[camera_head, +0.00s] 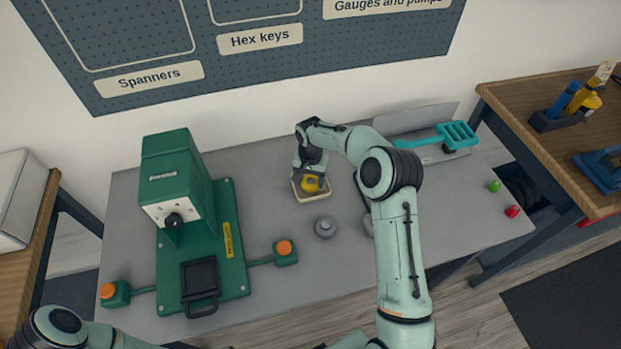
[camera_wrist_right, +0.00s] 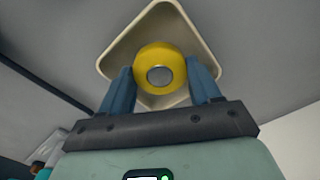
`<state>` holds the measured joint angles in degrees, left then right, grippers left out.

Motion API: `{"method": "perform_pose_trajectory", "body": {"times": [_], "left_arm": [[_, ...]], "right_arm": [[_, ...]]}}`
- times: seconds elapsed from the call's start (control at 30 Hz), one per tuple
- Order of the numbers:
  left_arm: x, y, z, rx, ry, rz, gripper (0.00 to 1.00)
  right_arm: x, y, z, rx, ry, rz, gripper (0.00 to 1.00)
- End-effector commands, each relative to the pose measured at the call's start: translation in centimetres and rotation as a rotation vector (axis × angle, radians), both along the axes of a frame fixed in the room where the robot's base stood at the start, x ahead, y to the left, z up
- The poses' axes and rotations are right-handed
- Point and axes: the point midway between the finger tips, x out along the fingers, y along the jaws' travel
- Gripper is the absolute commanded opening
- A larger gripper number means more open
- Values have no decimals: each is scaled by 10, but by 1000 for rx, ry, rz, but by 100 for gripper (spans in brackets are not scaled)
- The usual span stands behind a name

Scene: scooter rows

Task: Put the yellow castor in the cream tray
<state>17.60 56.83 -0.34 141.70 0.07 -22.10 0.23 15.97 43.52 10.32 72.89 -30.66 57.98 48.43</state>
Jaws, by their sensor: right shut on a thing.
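The yellow castor (camera_head: 310,183) is a round yellow wheel with a grey centre. My right gripper (camera_head: 309,176) is shut on it, with one blue finger on each side in the right wrist view (camera_wrist_right: 160,84). The castor (camera_wrist_right: 159,55) shows over the cream tray (camera_head: 314,200), a shallow tray with a raised rim. The tray (camera_wrist_right: 124,36) surrounds the castor in the right wrist view. I cannot tell whether the castor touches the tray floor. My left arm shows at the bottom left, but its gripper is out of view.
A green press (camera_head: 180,190) with orange buttons stands left on the grey table. A grey round castor (camera_head: 325,227) sits just in front of the tray. Green (camera_head: 494,186) and red (camera_head: 513,211) buttons are at the right edge.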

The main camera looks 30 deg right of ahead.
Motion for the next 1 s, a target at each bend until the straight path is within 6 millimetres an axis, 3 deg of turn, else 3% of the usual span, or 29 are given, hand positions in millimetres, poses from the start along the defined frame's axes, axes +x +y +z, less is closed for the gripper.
{"method": "perform_pose_trajectory", "body": {"times": [0.37, 0.4, 0.77, 1.0], "left_arm": [[-1, 0, -1, 0, 1, 0, 0], [-1, 0, -1, 0, 1, 0, 0], [0, 0, 0, 0, 0, 0, 0], [2, 0, 2, 0, -2, 0, 0]], "right_arm": [[1, 0, -4, -1, -4, 0, 23], [1, 0, -4, -1, -4, -1, 72], [1, 0, 0, 0, -3, -1, 73], [2, -1, 38, -2, -8, -2, 73]]}}
